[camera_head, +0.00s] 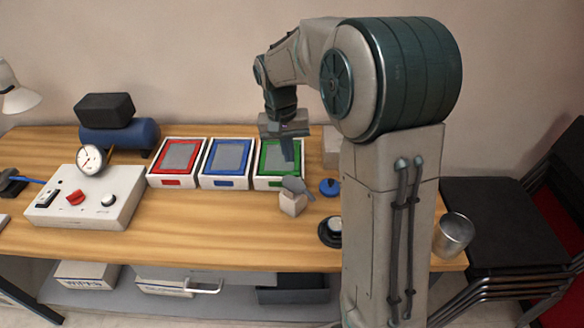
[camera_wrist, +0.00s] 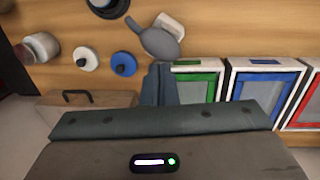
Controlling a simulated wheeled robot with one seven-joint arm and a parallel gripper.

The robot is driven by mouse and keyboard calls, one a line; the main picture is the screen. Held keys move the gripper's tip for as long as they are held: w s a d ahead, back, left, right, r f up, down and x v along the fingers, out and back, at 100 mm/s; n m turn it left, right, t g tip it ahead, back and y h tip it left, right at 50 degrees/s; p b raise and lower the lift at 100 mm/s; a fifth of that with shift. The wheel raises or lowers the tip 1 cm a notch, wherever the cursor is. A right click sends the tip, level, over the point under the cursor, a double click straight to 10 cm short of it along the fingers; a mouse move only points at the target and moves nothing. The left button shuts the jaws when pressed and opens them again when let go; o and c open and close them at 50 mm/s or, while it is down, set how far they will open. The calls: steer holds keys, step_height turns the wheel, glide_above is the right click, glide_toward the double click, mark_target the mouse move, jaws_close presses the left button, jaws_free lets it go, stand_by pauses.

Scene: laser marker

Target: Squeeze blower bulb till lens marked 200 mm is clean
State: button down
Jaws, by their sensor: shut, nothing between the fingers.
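The grey blower bulb (camera_head: 296,186) rests on a small pale block (camera_head: 293,204) in front of the green-framed box. The bulb also shows in the wrist view (camera_wrist: 160,42), just beyond my fingers, with its narrow end pointing to the upper left. My gripper (camera_head: 287,152) is above the green-framed box, fingers pointing down, shut and empty, apart from the bulb; its fingers show in the wrist view (camera_wrist: 158,82). Round lens-like pieces lie nearby: a blue disc (camera_head: 329,187), a black one (camera_head: 331,231) and a white one (camera_wrist: 85,59). I cannot read a 200 mm mark on any.
Red (camera_head: 178,163), blue (camera_head: 226,164) and green (camera_head: 277,164) framed boxes stand in a row. A white control box with gauge (camera_head: 85,200) is at left. A metal cup (camera_head: 454,235) stands at the right edge. The front middle of the table (camera_head: 210,230) is clear.

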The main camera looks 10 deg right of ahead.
mark_target(292, 179)
steer(key=f, duration=0.4)
steer(key=f+p, duration=0.1)
steer(key=shift+s+d+f, duration=0.15)
steer(key=shift+d+f, duration=0.2)
steer(key=shift+f, duration=0.05)
steer(key=shift+f, duration=0.1)
steer(key=shift+f+b, duration=0.9)
steer(key=shift+b, duration=0.05)
steer(key=shift+s, duration=0.1)
steer(key=shift+r, duration=0.1)
steer(key=shift+r+p, duration=0.35)
steer(key=shift+p, duration=0.05)
step_height(292, 179, up, 13)
steer(key=w+a, duration=0.1)
steer(key=shift+a+r+p, duration=0.2)
steer(key=shift+a+p, duration=0.05)
steer(key=shift+p, duration=0.2)
